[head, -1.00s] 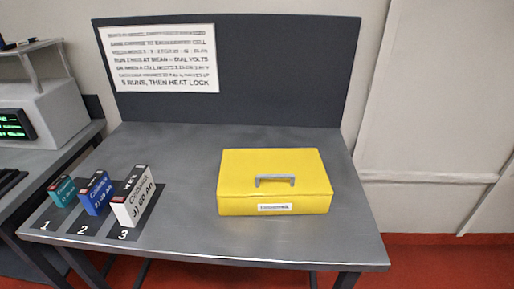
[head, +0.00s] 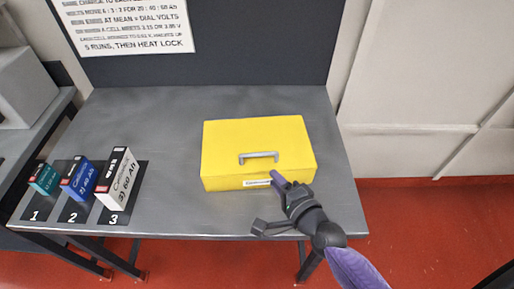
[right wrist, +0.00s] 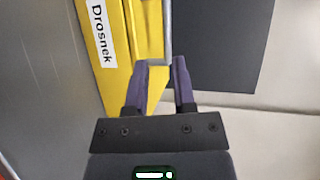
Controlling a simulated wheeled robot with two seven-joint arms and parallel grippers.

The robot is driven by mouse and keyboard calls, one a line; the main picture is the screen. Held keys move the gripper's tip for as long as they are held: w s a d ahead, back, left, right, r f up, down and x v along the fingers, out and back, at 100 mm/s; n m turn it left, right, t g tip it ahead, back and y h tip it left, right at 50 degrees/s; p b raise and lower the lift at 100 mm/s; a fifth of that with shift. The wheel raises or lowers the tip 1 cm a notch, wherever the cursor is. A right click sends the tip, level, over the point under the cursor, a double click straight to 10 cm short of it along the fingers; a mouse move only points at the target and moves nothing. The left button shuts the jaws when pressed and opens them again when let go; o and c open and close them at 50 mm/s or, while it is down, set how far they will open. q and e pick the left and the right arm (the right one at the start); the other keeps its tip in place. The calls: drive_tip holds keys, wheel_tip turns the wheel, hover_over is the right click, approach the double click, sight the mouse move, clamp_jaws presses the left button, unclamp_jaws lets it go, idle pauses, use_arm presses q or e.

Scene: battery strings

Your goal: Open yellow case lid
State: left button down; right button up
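The yellow case (head: 230,150) sits on the grey table with its lid shut. A grey handle (head: 258,155) is on top, and a white label (head: 256,183) is on the front side, partly hidden by my gripper. My right gripper (head: 276,178) is at the case's front, near the label and below the handle in the picture. In the right wrist view its two purple fingers (right wrist: 161,64) are apart with nothing seen gripped. The handle (right wrist: 167,30) shows just beyond the fingertips; whether they touch the case is unclear. My left gripper is not in view.
Three battery boxes, teal (head: 44,178), blue (head: 79,177) and white (head: 119,181), stand on numbered dark mats at the table's left. A dark panel with a printed sign (head: 130,22) rises behind. The table (head: 170,205) is clear between boxes and case.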

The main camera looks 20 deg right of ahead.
sight(259, 153)
drive_tip(key=shift+m, duration=0.4)
drive_tip(key=x, duration=0.3)
drive_tip(key=b+x, duration=0.1)
drive_tip(key=x, duration=0.2)
drive_tip(key=b+x, duration=0.1)
drive_tip(key=x, duration=0.2)
drive_tip(key=shift+w+d+r, duration=0.1)
drive_tip(key=shift+d+r, duration=0.2)
drive_tip(key=shift+d, duration=0.1)
drive_tip(key=shift+w+a, duration=0.15)
drive_tip(key=shift+w, duration=0.45)
clamp_jaws()
